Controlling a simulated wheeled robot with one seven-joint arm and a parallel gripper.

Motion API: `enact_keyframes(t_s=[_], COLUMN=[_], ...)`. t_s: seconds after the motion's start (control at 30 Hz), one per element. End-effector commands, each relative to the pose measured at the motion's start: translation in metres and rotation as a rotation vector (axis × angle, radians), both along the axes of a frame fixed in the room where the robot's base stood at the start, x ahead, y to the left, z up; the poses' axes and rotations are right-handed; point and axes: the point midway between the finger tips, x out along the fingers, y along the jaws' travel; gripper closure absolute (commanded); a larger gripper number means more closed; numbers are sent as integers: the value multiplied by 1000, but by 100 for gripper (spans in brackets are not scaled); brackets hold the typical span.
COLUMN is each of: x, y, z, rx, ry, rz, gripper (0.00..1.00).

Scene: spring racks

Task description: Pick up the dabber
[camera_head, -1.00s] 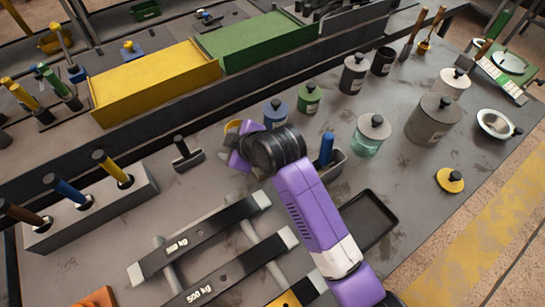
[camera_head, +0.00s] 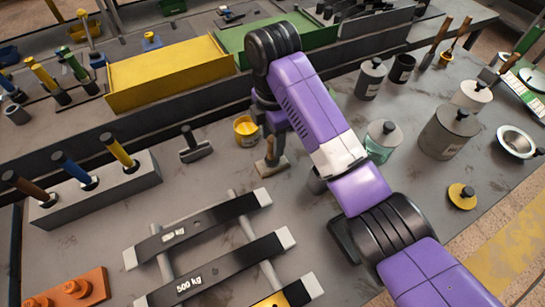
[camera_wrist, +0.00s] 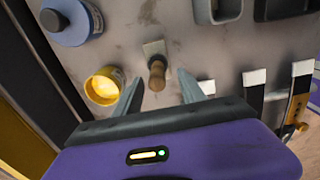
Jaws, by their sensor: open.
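A small tool with a wooden handle and a pale flat end, which I take for the dabber (camera_head: 271,163), stands on the grey bench right of a yellow can. In the wrist view the dabber (camera_wrist: 157,72) shows with its handle between my two finger tips. My gripper (camera_head: 273,124) points down over it, and its fingers partly hide the handle top in the head view. In the wrist view my gripper (camera_wrist: 160,82) is open, with a gap on each side of the handle. I cannot tell how far above the handle the tips are.
The yellow can (camera_head: 246,133) stands close on the left; a blue jar (camera_wrist: 72,24) is beyond it. A grey jar (camera_head: 448,133) stands right of my arm.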

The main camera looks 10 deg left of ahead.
Motion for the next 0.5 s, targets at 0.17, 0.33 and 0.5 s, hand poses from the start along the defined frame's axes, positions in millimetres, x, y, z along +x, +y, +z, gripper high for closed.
enact_keyframes(t_s=[0.17,0.33,0.5], x=[3,3,4], y=[1,1,1], z=[-22,-42,-47], rx=[-2,-1,0], ry=[3,1,-1], rz=[-1,-1,0], gripper=[52,52,52])
